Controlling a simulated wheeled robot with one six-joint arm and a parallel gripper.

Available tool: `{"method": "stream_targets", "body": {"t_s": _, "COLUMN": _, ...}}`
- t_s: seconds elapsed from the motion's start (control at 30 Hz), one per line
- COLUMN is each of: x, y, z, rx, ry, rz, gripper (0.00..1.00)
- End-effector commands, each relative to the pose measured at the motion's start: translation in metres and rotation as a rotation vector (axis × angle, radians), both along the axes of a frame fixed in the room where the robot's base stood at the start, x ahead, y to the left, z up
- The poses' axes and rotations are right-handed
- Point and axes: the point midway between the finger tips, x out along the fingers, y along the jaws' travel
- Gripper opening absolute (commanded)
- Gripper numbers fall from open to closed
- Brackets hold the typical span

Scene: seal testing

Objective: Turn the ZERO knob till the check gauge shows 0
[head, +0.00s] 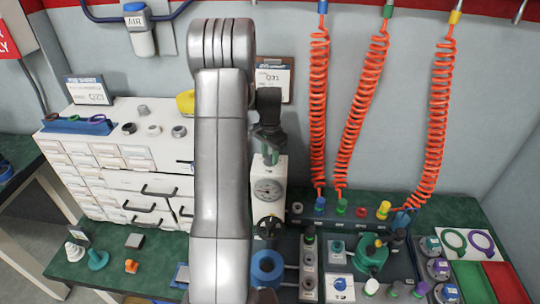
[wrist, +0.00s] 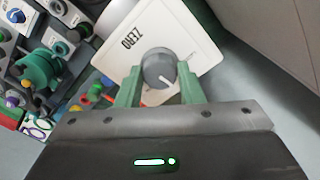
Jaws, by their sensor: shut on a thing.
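The grey ZERO knob (wrist: 158,68) with a white pointer line sits on a white panel (wrist: 124,57) lettered ZERO in the wrist view. My gripper (wrist: 160,83) has its green fingers on either side of the knob, shut on it. In the head view my gripper (head: 269,156) is at the top of a white upright box, and the knob is hidden there.
A black handwheel (head: 268,228) is below the gauge. A white drawer cabinet (head: 120,165) stands to the left. Coiled orange hoses (head: 318,110) hang to the right above a green fitting (head: 370,252) and several small parts. My arm hides part of the cabinet.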

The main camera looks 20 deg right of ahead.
Motion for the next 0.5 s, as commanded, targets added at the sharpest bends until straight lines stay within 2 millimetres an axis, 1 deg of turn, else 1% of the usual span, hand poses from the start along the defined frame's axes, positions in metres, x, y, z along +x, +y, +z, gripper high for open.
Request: {"method": "stream_targets", "body": {"t_s": 0.5, "x": 0.0004, "y": -0.0002, "z": -0.0003, "rx": -0.001, "ry": -0.002, "rz": 0.395, "gripper": 0.11}}
